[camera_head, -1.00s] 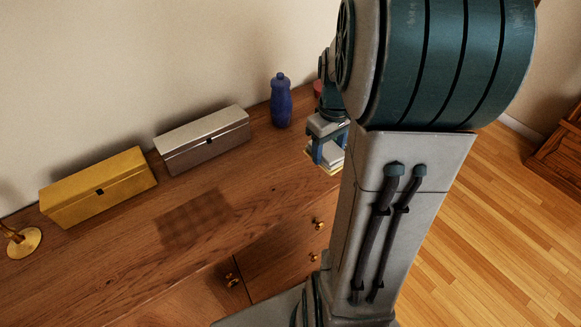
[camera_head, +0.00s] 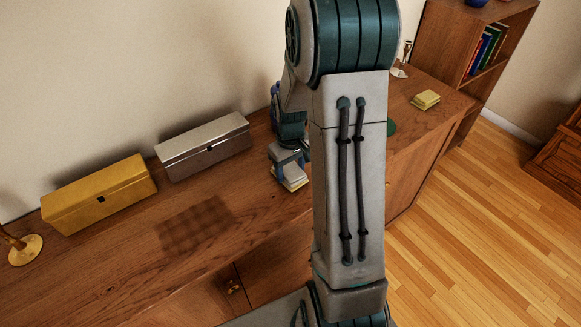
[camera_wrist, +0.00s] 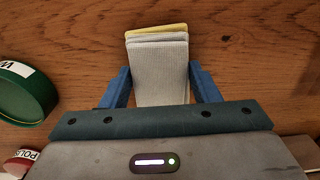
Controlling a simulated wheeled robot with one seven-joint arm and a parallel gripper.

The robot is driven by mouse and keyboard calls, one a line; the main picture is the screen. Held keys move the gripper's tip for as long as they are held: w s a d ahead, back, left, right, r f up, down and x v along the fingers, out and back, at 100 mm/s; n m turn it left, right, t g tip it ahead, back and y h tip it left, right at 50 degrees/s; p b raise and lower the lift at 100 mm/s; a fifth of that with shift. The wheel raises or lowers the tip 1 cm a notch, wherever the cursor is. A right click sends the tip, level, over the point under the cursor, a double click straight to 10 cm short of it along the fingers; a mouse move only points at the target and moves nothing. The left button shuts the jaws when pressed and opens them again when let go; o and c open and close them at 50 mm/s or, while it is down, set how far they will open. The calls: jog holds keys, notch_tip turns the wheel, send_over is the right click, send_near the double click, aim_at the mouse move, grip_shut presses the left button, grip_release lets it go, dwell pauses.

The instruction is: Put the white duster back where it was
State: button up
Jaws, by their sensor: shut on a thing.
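The white duster (camera_wrist: 160,70), a folded pale cloth, is between the two blue fingers of my gripper (camera_wrist: 159,68) in the wrist view. My gripper is shut on it. A yellow layer (camera_wrist: 157,29) shows along its far edge; I cannot tell whether this is part of it or a separate cloth. In the head view my gripper (camera_head: 289,168) is over the wooden cabinet top (camera_head: 255,200), right of the silver box, with the white duster (camera_head: 294,174) low in it. I cannot tell whether the duster touches the wood.
A silver box (camera_head: 203,147) and a gold box (camera_head: 99,194) stand along the wall. A dark checked patch (camera_head: 195,226) lies in front of them. A green round tin (camera_wrist: 24,90) and a red-and-white one (camera_wrist: 20,161) are near my gripper. A yellow folded cloth (camera_head: 426,99) lies far right.

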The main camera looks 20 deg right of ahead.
aim_at(291, 170)
jog(key=shift+f, duration=0.15)
jog(key=o, duration=0.5)
jog(key=shift+c, duration=0.2)
jog(key=o, duration=0.4)
notch_tip(291, 170, up, 12)
jog(key=f, duration=0.1)
jog(key=s+a+r+t, duration=0.1)
jog(key=s+a+r, duration=0.1)
jog(key=s, duration=0.3)
jog(key=s+a+r+m+t, duration=0.1)
jog(key=s+a+r, duration=0.1)
jog(key=s+a, duration=0.2)
jog(key=s+a+r+m, duration=0.1)
jog(key=s+a+r, duration=0.1)
jog(key=s, duration=0.5)
jog(key=shift+s+a+r+t, duration=0.15)
jog(key=shift+a+t, duration=0.25)
jog(key=shift+a, duration=0.4)
